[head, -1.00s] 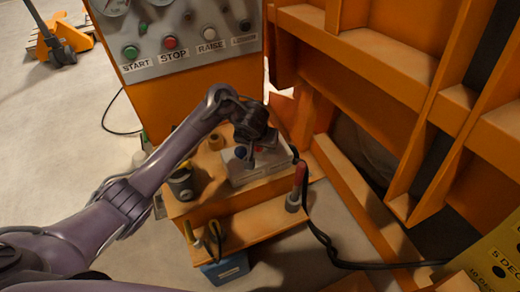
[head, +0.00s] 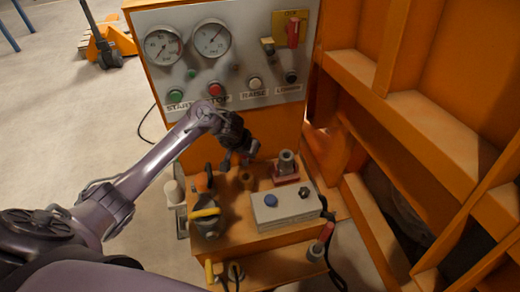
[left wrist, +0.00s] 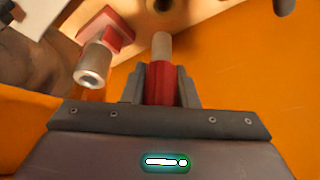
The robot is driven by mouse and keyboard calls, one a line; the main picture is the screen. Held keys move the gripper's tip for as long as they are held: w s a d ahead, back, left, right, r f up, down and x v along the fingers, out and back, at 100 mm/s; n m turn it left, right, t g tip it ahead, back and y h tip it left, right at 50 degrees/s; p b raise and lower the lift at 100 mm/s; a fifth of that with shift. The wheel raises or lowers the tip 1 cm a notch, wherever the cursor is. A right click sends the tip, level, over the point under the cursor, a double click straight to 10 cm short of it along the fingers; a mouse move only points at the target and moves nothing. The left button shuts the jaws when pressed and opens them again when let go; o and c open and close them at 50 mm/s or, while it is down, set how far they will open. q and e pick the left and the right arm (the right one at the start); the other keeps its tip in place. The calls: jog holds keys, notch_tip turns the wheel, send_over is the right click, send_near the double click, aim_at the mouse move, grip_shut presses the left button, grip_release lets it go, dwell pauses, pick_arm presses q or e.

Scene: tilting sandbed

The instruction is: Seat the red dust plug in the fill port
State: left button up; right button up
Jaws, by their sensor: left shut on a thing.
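My left gripper (head: 238,160) hangs over the back left of the orange bench, left of the grey box. In the left wrist view its fingers (left wrist: 160,92) are shut around a red plug (left wrist: 160,80) with a pale tip pointing away from the palm. In the head view the plug is hidden by the gripper. A grey metal cylinder on a red block (head: 286,168), likely the fill port, stands on the bench to the gripper's right. In the left wrist view the cylinder (left wrist: 93,65) shows its open round end, left of the plug and apart from it.
A grey box (head: 286,212) with a blue knob stands in front of the cylinder. A yellow-and-black tool (head: 207,218) and a small brown ring (head: 246,178) are near the gripper. The gauge panel (head: 225,60) rises behind, and orange beams (head: 440,120) stand right.

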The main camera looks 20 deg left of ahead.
aim_at(246, 163)
pick_arm(q)
jog(key=shift+s+r, duration=0.1)
dwell(0.3)
jog(key=shift+r+p, duration=0.15)
jog(key=shift+p, duration=0.55)
notch_tip(246, 163, down, 6)
jog(key=b, duration=0.4)
jog(key=shift+p, duration=0.45)
dwell(0.7)
jog(key=shift+p, duration=0.3)
jog(key=shift+p, duration=0.4)
dwell(0.4)
jog(key=shift+f+b, duration=1.45)
jog(key=shift+f, duration=0.85)
